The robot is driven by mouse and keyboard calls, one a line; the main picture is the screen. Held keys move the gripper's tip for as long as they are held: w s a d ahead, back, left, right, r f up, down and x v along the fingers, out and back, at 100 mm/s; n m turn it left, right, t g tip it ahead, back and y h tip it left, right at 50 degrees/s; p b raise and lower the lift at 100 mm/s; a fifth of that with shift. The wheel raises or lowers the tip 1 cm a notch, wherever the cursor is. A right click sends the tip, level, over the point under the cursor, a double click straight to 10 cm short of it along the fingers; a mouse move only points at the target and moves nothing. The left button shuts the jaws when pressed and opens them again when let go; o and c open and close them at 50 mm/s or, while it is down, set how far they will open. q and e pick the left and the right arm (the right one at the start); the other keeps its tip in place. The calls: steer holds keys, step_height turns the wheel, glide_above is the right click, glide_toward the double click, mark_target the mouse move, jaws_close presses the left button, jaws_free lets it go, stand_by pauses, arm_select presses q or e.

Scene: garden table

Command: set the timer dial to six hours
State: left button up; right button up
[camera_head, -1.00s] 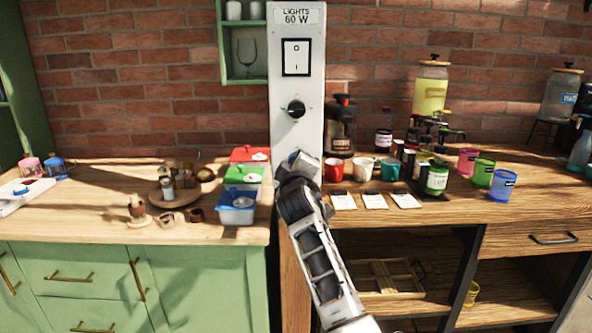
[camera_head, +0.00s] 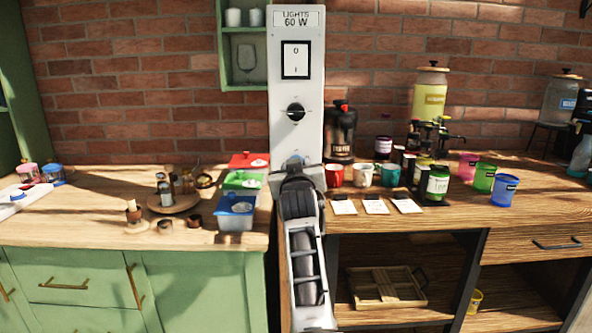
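The timer dial (camera_head: 295,112) is a round black knob on a tall white panel (camera_head: 282,145), with faint marks around it. Its exact setting is too small to read. A rocker switch (camera_head: 295,60) sits above it, under a label reading "LIGHTS 60 W". One arm, which looks like my right, rises from the bottom of the view in front of the panel. Its gripper end (camera_head: 294,162) is below the dial and apart from it in the picture. The wrist hides the fingers, so I cannot tell their opening. My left gripper is not in view.
Red, green and blue lidded boxes (camera_head: 236,213) stand close left of the panel. A dark coffee maker (camera_head: 340,132) and several mugs (camera_head: 363,173) stand close right. The wall shelf (camera_head: 244,72) is at the panel's upper left. The space before the dial is clear.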

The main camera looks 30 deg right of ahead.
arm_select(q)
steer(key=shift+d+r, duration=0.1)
arm_select(e)
steer(key=shift+m, duration=0.7)
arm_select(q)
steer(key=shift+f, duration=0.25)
arm_select(e)
steer(key=o, duration=1)
